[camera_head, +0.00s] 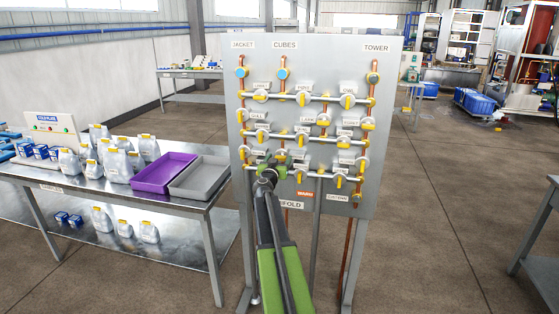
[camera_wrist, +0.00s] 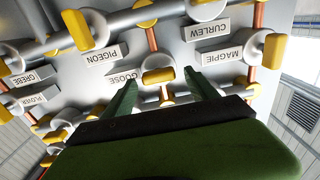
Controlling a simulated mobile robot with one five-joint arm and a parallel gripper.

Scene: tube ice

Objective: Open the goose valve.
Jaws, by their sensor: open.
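In the wrist view, a valve with a yellow handle (camera_wrist: 158,76) on a white round body sits at the middle, between and beyond my fingertips. The GOOSE label (camera_wrist: 124,79), upside down, is just left of it. The handle lies nearly level in this picture, crosswise to the copper pipe behind it. My gripper (camera_wrist: 162,86) is open, with one green finger on each side of the handle, and holds nothing. Contact with the handle cannot be made out. In the head view, my gripper (camera_head: 268,172) is at the panel's lower left and hides part of the valves there.
Neighbouring valves stand close, near the PIGEON (camera_wrist: 104,57), CURLEW (camera_wrist: 208,32) and MAGPIE (camera_wrist: 222,57) labels. The grey panel (camera_head: 325,55) carries several pipes and yellow handles. A table with a purple tray (camera_head: 165,174) and a grey tray (camera_head: 201,178) stands left of it.

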